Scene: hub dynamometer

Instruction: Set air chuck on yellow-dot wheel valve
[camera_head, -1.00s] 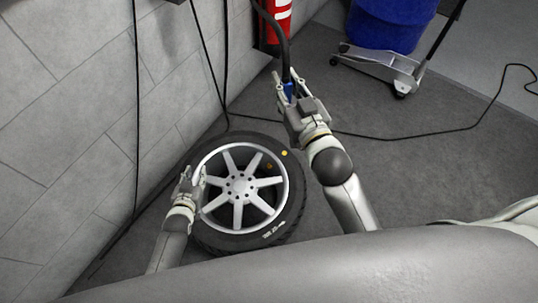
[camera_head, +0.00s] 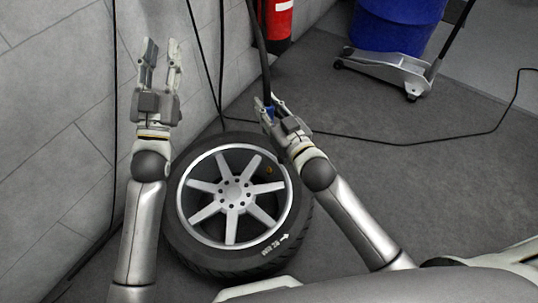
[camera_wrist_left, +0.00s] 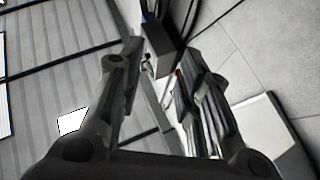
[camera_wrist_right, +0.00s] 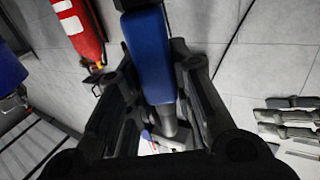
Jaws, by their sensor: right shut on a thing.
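The wheel (camera_head: 182,232) lies flat on the floor by the wall, a black tyre around a silver multi-spoke rim. A small orange-brown valve (camera_head: 268,170) shows at the rim's upper right. The yellow dot on the tyre is not visible now; my right arm covers that side. My right gripper (camera_head: 271,105) is shut on the blue air chuck (camera_wrist_right: 148,58), above the wheel's upper right edge. The chuck's black hose (camera_head: 258,45) runs up out of view. My left gripper (camera_head: 161,50) is open and empty, in front of the wall at upper left.
A red fire extinguisher (camera_head: 278,20) stands by the wall beyond the right gripper. Black cables hang along the wall, and one crosses the floor (camera_head: 400,137).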

